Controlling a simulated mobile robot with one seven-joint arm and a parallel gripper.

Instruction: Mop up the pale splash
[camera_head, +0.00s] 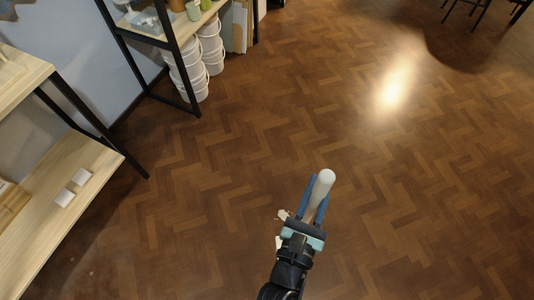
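My gripper (315,198) is low in the middle of the head view, with blue fingers. It is shut on a pale, round-ended rod (322,184) that looks like a handle. The lower part of the rod is hidden behind my gripper, so I cannot see what is at its far end. Small whitish patches (282,214) show just left of my gripper, at floor level or a little above. I cannot tell whether they are the pale splash or part of the held tool.
A wooden shelf unit (75,165) with small white tiles (64,197) stands at the left. A second rack (170,38) holds pots, with stacked white buckets (190,72) below. The herringbone floor is open in the middle and right. A bright lamp reflection (395,88) lies on it.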

